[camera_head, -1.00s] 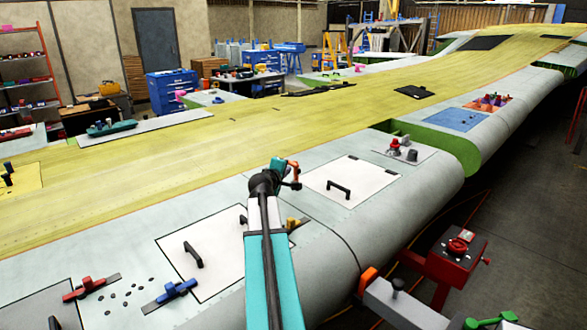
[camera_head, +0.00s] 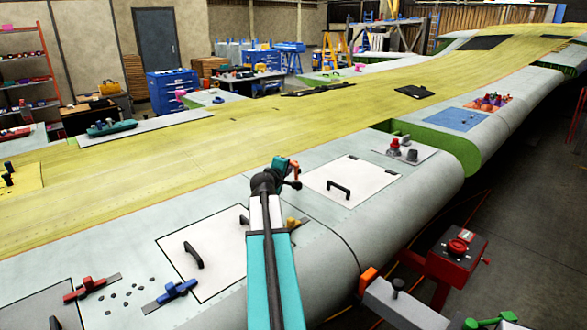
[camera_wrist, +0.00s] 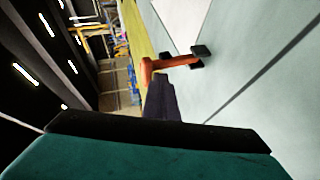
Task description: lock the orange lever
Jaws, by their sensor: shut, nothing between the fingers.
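A small yellow-orange lever clamp (camera_head: 292,222) shows on the pale wing skin in the head view, partly hidden behind my arm.
Blue (camera_head: 177,290) and red (camera_head: 87,288) clamps sit on the wing at lower left. Two white panels with black handles flank my arm, the left (camera_head: 220,255) and right (camera_head: 365,178). A red box with a handwheel (camera_head: 457,247) stands off the wing's edge.

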